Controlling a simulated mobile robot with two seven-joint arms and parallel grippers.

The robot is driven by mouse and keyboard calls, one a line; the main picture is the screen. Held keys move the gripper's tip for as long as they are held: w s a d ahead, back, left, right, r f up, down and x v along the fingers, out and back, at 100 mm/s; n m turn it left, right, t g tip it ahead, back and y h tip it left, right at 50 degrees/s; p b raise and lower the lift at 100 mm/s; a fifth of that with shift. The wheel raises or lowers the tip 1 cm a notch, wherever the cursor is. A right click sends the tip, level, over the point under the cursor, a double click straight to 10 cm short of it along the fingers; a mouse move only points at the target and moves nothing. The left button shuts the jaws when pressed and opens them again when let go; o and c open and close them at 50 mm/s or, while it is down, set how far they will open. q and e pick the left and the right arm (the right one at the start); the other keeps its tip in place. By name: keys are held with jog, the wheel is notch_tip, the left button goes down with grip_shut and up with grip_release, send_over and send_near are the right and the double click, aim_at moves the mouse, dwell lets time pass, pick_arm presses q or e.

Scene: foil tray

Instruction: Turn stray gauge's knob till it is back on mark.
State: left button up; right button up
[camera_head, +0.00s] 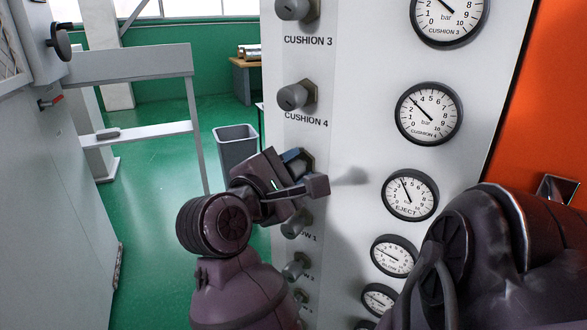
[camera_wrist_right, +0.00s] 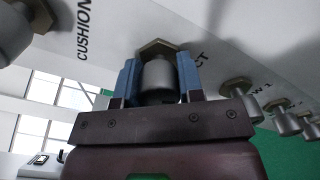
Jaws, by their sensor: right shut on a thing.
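The EJECT gauge (camera_head: 410,195) is a round white dial with a black rim on the white panel; its needle points up and slightly left. No set mark can be made out on it. Its grey knob (camera_wrist_right: 158,78) on a brass hex nut shows in the right wrist view, between the blue fingers of my right gripper (camera_wrist_right: 160,85), which is shut on it. In the head view my right gripper (camera_head: 294,166) reaches the panel left of this gauge and hides most of the knob. My left gripper is not in view.
Above are the CUSHION 4 gauge (camera_head: 428,113) and knob (camera_head: 294,97), and the CUSHION 3 gauge (camera_head: 449,18) and knob (camera_head: 294,8). Below are smaller gauges (camera_head: 394,256) and the BLOW 1 knob (camera_head: 294,224), close under my gripper. A grey bin (camera_head: 236,150) stands left.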

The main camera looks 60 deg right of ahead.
dwell(0.3)
jog(key=o, duration=0.9)
jog(key=shift+a, duration=0.1)
jog(key=shift+w+a+b, duration=0.2)
jog(key=shift+a+b, duration=0.15)
jog(key=shift+a, duration=1.4)
jog(key=shift+w+a+b, duration=0.25)
jog(key=shift+a+b, duration=0.1)
jog(key=shift+a, duration=1.4)
jog(key=shift+w+a+b, duration=0.2)
jog(key=shift+a+b, duration=0.15)
jog(key=shift+a, duration=1.4)
